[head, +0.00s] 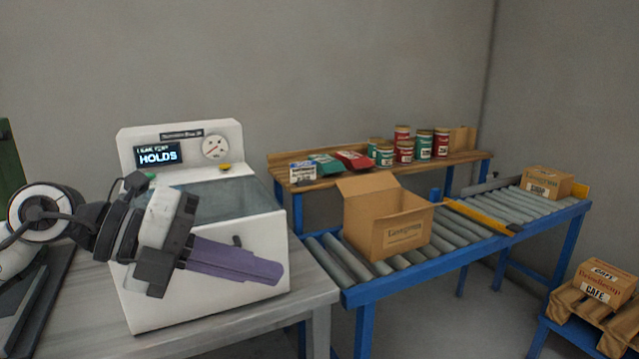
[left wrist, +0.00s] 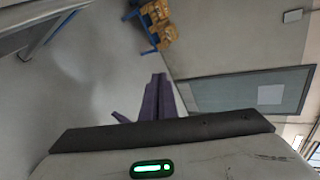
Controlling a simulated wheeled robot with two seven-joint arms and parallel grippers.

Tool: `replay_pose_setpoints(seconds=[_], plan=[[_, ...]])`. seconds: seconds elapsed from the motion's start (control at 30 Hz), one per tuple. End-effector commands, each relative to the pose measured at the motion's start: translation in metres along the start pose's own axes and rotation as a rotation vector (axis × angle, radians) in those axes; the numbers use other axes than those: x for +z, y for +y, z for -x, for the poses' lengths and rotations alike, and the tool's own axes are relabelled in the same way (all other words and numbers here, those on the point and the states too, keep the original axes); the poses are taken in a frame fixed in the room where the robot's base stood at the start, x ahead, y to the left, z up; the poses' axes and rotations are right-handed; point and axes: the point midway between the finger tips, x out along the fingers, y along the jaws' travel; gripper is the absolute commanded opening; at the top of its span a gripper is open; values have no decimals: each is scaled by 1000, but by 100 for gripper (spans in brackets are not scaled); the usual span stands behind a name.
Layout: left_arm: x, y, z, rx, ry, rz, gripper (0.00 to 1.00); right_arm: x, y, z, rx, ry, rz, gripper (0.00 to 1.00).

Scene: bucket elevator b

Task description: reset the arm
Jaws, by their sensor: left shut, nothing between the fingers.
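My left arm comes in from the left in the head view. My left gripper (head: 277,273) has purple fingers that are shut together with nothing between them. It is held in front of the white leak-test machine and points to the right. In the left wrist view the purple fingers (left wrist: 157,97) point away over the grey floor, with no object at their tips. My right gripper is in neither view.
The white machine (head: 141,291) stands on a grey bench (head: 215,340), its display reading HOLDS. An open carton (head: 407,238) sits on the blue roller conveyor (head: 462,238). A wooden shelf (head: 461,158) holds cans and packs. A closed box (head: 547,182) is at the conveyor's far end.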

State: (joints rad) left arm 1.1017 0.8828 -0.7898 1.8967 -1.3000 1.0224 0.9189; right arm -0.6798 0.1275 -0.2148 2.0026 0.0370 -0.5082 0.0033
Motion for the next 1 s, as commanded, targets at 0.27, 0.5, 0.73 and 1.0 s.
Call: replay_pose_setpoints(seconds=[0.27, 0.5, 0.73, 1.0], plan=[[-38, -28, -56, -593, 87, 380, 0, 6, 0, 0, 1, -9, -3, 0], [-8, 38, -62, -918, -146, 902, 0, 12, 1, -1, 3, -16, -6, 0], [-24, 197, -77, -933, -514, 1481, 0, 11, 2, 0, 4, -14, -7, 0], [-142, 360, -93, -674, -849, 2015, 0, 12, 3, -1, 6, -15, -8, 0]])
